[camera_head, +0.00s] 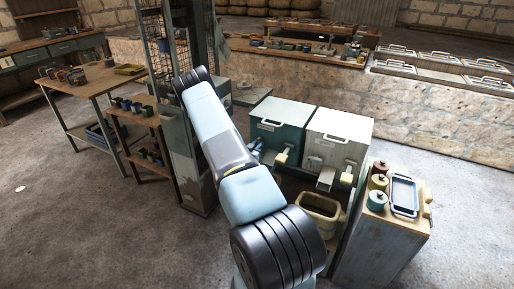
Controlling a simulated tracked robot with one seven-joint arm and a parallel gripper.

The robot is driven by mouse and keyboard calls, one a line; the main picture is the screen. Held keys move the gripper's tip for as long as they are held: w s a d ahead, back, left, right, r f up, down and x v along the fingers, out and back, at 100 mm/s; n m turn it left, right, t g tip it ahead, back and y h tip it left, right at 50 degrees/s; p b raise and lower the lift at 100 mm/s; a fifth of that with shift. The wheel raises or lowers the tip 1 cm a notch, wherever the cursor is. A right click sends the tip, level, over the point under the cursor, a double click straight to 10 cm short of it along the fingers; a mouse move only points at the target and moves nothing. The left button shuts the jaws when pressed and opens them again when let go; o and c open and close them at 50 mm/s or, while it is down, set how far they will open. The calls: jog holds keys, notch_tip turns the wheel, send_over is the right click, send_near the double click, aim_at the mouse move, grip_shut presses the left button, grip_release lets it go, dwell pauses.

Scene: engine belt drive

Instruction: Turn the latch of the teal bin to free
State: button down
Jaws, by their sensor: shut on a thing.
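The teal bin (280,137) stands right of my arm, beside a white bin. It has a pale handle on its lid and a light label on its front. A pale yellow latch-like piece (283,157) sticks out low on its front. I cannot tell which way the latch is turned. My arm crosses the middle of the view and covers the area left of the teal bin.
The white bin (338,140) has similar fittings. Below is a tan crate (320,214). A cabinet at right (377,246) bears small round pots and a blue-rimmed tray (404,195). A metal mesh rack stands behind my arm. Open floor lies at left and right.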

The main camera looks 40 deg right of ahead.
jog(key=shift+s+d+r, duration=0.15)
jog(key=shift+d, duration=0.1)
jog(key=c, duration=1.2)
grip_release()
jog(key=shift+c, duration=0.2)
jog(key=shift+o, duration=0.9)
jog(key=shift+a, duration=0.1)
jog(key=v, duration=1.3)
jog(key=shift+a, duration=0.35)
